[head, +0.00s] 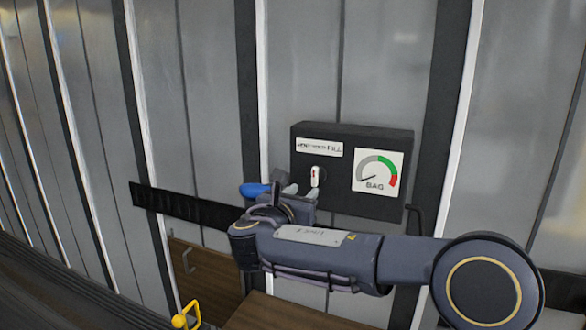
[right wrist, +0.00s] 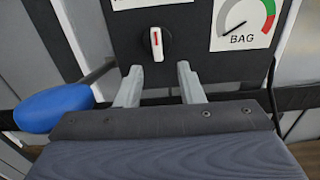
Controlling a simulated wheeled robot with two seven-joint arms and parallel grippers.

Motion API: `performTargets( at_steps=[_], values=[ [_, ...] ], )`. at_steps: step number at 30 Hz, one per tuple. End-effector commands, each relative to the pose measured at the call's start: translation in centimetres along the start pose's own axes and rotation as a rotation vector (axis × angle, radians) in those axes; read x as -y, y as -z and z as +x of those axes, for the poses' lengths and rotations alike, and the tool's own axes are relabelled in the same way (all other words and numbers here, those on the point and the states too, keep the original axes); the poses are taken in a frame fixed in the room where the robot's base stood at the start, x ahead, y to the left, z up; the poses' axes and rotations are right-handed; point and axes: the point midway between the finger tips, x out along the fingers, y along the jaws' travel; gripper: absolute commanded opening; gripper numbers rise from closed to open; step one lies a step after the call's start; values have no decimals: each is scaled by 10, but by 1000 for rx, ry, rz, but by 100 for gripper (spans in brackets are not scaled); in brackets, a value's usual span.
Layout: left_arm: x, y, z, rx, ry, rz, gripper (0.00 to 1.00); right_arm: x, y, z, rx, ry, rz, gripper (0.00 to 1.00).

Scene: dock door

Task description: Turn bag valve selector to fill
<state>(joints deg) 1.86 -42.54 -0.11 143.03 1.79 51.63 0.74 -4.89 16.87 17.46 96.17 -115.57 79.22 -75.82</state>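The bag valve selector (head: 316,176) is a white knob with a red mark on a dark control box (head: 340,198). In the right wrist view the knob (right wrist: 154,45) stands with its red mark near upright. A label ending in "FILL" (head: 320,149) sits above it, and a "BAG" gauge (head: 378,172) is at its right, its needle low on the left. My right gripper (right wrist: 158,78) is open, its two pale fingers apart just below the knob and not around it. Nothing shows between the fingers. My left gripper is not in view.
A blue handle-like object (right wrist: 55,106) is left of my right gripper; it also shows in the head view (head: 254,190). A black slotted rail (head: 185,207) runs across the wall. A brown wooden panel (head: 205,272) and a yellow hook-like part (head: 186,316) are below.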

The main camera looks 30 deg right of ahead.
Motion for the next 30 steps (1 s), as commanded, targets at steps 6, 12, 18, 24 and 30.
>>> performTargets(
  at_steps=[6,12,18,24,30],
  values=[
    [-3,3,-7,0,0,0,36,-4,-6,20,21,0,-21,35],
    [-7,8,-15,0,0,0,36,-3,-7,54,20,-1,-20,35],
    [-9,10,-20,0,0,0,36,-4,-6,74,20,-3,-18,35],
    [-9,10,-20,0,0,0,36,-4,-5,78,20,-4,-18,35],
    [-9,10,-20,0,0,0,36,-4,-5,78,20,-4,-17,25]
  ],
)
